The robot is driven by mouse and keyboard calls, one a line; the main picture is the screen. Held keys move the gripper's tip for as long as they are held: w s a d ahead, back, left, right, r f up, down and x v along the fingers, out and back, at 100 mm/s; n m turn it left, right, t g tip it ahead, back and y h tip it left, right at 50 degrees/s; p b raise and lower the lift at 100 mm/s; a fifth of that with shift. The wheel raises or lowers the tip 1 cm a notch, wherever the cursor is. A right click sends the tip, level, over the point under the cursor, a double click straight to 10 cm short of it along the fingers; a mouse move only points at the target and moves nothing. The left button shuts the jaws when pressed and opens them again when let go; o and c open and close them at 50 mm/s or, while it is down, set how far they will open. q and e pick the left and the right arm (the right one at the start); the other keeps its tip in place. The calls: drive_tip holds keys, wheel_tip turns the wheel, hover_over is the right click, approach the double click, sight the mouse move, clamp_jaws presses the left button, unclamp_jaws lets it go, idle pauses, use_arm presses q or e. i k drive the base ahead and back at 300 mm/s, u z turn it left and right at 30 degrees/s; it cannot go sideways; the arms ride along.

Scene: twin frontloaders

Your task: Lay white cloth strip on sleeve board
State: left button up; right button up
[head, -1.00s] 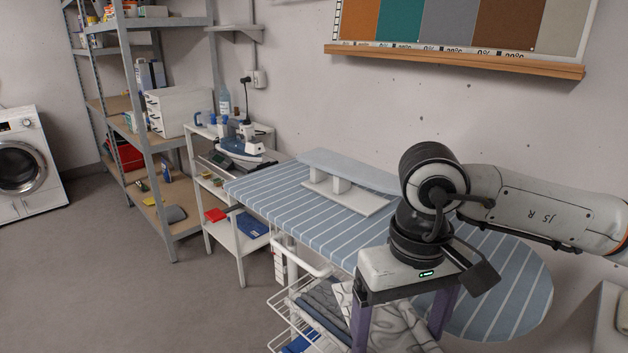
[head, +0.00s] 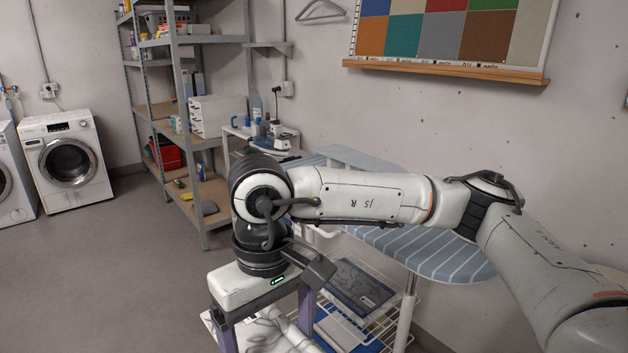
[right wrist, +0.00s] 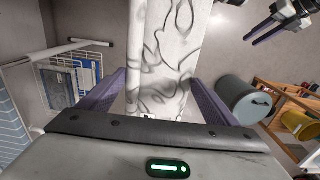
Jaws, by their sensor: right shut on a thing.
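My right gripper (head: 266,325) is low in the head view, to the front left of the striped ironing board (head: 440,255). It is shut on the white cloth strip (head: 275,335). In the right wrist view the strip (right wrist: 160,50) is white with grey curved marks and extends from between the purple fingers. The pale blue sleeve board (head: 350,157) is on the ironing board, mostly hidden behind my right arm.
A wire rack (head: 375,305) with folded dark cloth is under the ironing board. An iron (head: 270,142) stands on a side table behind my arm. Metal shelves (head: 180,125) and washing machines (head: 66,160) are at the left. The floor at front left is clear.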

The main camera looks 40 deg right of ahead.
sight(358, 157)
drive_tip(key=u, duration=0.15)
drive_tip(key=i, duration=1.35)
drive_tip(key=z, duration=1.35)
drive_tip(key=i, duration=0.65)
drive_tip(key=z, duration=0.6)
